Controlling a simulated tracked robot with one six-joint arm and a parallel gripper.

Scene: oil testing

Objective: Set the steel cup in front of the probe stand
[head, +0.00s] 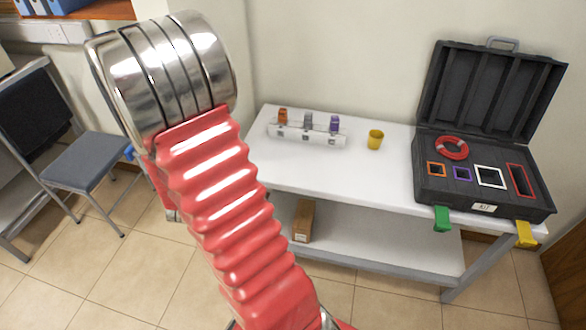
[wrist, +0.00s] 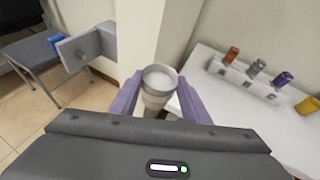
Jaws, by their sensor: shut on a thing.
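The steel cup (wrist: 156,98) is in the wrist view, upright, with its pale open mouth facing the camera. My gripper (wrist: 160,82) has its two purple fingers shut on the cup, one on each side. They hold it off to the left of the white table. The probe stand (head: 307,136) is a white rack at the back left of the table, holding orange, grey and purple probes. It also shows at the right of the wrist view (wrist: 244,82). In the head view my arm hides the cup and my gripper.
A yellow cup (head: 375,139) stands right of the stand. An open black case (head: 436,190) fills the table's right end. The white tabletop (head: 330,172) in front of the stand is clear. A chair (head: 85,160) stands at the left, and a wall corner lies behind the table.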

